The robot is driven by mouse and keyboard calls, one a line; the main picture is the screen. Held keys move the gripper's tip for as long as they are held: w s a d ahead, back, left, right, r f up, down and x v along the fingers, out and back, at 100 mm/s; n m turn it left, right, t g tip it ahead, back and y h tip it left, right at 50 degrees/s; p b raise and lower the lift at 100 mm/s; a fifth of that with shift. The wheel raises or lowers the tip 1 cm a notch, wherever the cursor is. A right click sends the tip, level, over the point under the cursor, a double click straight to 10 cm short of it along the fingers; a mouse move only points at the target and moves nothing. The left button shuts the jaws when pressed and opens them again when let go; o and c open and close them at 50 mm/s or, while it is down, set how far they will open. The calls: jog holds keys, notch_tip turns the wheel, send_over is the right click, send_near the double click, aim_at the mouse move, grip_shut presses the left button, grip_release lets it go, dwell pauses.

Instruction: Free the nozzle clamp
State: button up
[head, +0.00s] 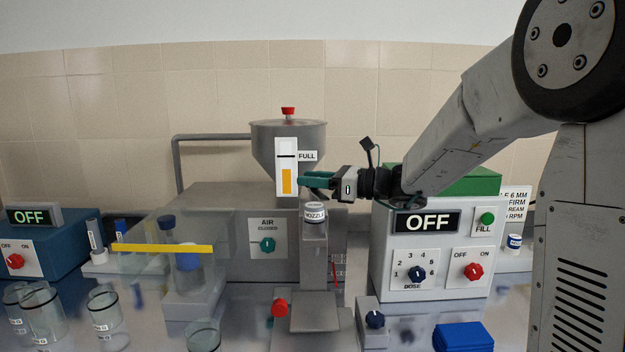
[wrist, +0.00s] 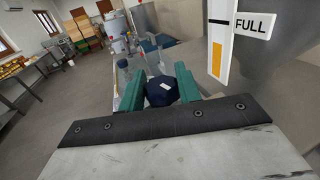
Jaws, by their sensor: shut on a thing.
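My gripper (head: 317,181) is at the lower front of the grey hopper (head: 270,148), just above the part labelled NOZZLE (head: 314,213). In the wrist view its two green fingers (wrist: 160,90) are closed on a dark blue faceted knob (wrist: 161,92) with a white mark. No label shows on the knob, and I cannot tell which way its mark counts. The knob is hidden behind the fingers in the head view. The nozzle part stands upright on a grey column and the gripper is apart from it.
A FULL gauge (head: 287,168) is close beside the gripper. The control box (head: 435,250) reads OFF, with dose, fill and red switch knobs. A red knob (head: 279,308) is low in front. Glass beakers (head: 43,310) stand at left. A blue pad (head: 463,337) lies at front right.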

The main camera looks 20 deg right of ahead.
jog(key=shift+n+g+y, duration=0.9)
jog(key=shift+n+g, duration=0.2)
jog(key=shift+g, duration=0.4)
jog(key=o, duration=0.9)
jog(key=shift+o, duration=0.2)
jog(key=shift+d, duration=0.1)
jog(key=v, duration=0.7)
jog(key=shift+d, duration=0.3)
jog(key=shift+s, duration=0.15)
